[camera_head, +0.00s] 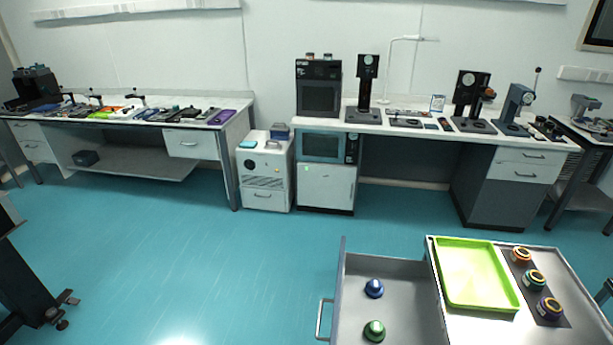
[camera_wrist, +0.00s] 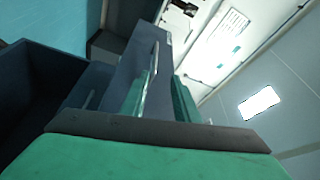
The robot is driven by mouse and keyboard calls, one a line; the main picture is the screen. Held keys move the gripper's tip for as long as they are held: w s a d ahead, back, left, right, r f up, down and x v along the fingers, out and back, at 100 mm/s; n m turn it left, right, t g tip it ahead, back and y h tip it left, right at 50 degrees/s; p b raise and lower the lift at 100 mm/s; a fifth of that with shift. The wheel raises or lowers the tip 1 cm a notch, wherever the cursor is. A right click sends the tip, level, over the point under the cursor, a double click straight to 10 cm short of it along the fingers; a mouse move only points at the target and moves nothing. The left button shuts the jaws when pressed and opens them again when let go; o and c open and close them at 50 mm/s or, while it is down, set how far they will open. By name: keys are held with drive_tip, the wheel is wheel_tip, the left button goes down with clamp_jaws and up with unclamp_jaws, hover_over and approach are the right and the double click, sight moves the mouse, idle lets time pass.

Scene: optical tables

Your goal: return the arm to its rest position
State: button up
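My gripper (camera_wrist: 163,95) shows in the wrist view as two green fingers beyond a dark bar and a green body. The fingers stand a little apart, and I see nothing held between them. The wrist view is tilted, with a pale wall and a bright light panel (camera_wrist: 259,102) at the right. My arm and gripper do not show in the head view.
In the head view an open drawer (camera_head: 398,302) holds a blue knob (camera_head: 374,288) and a green knob (camera_head: 374,330). Beside it a lime tray (camera_head: 474,272) and several ringed pieces lie on a cabinet top. Benches line the wall; the blue floor (camera_head: 200,260) is clear mid-room.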

drive_tip(key=s+r+n+y, duration=0.3)
drive_tip(key=s+n, duration=0.4)
drive_tip(key=s, duration=0.3)
drive_tip(key=s+d+r+n+g+y, duration=0.1)
drive_tip(key=s+r+n+y, duration=0.2)
drive_tip(key=s+n, duration=0.4)
drive_tip(key=s+d+r+n+y, duration=0.1)
drive_tip(key=s+r+n+y, duration=0.2)
drive_tip(key=s, duration=1.1)
drive_tip(key=shift+d+r+n+g, duration=0.25)
drive_tip(key=shift+r+n, duration=0.95)
drive_tip(key=shift+n, duration=0.7)
drive_tip(key=shift+s+a, duration=0.1)
drive_tip(key=shift+s, duration=0.05)
